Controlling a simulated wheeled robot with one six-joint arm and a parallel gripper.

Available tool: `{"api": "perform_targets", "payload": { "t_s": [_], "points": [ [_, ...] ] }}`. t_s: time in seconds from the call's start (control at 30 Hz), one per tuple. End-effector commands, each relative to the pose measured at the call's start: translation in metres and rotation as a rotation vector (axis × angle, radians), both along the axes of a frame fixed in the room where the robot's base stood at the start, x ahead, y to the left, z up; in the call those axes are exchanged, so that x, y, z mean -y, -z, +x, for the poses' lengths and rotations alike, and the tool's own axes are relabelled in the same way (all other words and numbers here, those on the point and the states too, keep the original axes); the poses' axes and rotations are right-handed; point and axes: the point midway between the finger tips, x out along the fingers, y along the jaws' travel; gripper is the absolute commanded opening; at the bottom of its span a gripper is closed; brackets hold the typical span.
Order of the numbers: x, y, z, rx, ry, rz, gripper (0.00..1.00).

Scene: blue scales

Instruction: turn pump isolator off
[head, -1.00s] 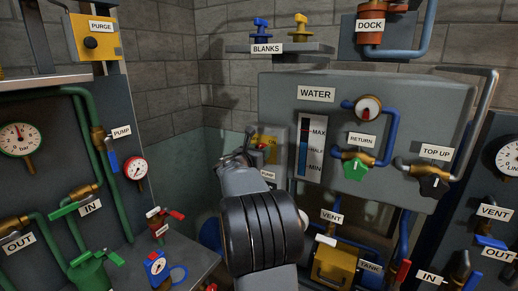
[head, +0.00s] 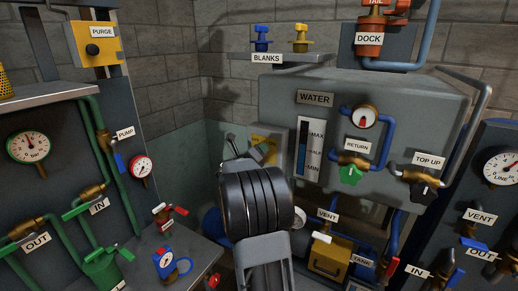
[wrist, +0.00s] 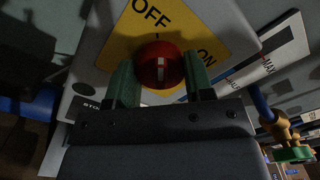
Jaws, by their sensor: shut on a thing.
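The pump isolator is a red round knob (wrist: 160,66) on a yellow plate (wrist: 113,48) marked OFF and ON, fixed to a grey box (wrist: 75,85). In the wrist view its white mark stands nearly upright, in line with the OFF lettering above; ON is to the right. My gripper (wrist: 160,82) has its green fingers on either side of the knob, shut on it. In the head view the yellow plate (head: 259,139) shows only partly behind my wrist, a green finger is in front of it, and the knob is hidden.
The water tank (head: 400,110) with its level gauge (head: 309,148) stands close on the right. The blanks shelf (head: 290,60) is above. A bench (head: 190,255) with small valves and a left panel (head: 65,180) with green pipes are to the left.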

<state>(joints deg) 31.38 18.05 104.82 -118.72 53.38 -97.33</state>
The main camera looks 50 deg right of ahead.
Motion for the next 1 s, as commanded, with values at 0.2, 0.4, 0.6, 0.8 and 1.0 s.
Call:
{"api": "perform_targets", "payload": {
  "t_s": [0.2, 0.4, 0.6, 0.8, 1.0],
  "points": [
    [0.0000, 0.0002, -0.0005, -0.083, 0.001, -0.017, 0.24],
    [0.0000, 0.0012, -0.0004, -0.117, 0.002, -0.026, 0.24],
    [0.0001, 0.0018, -0.0004, -0.126, 0.002, -0.028, 0.24],
    [0.0001, 0.0019, -0.0004, -0.126, 0.001, -0.029, 0.24],
    [0.0000, 0.0016, -0.0002, -0.125, 0.001, -0.029, 0.61]
  ]
}}
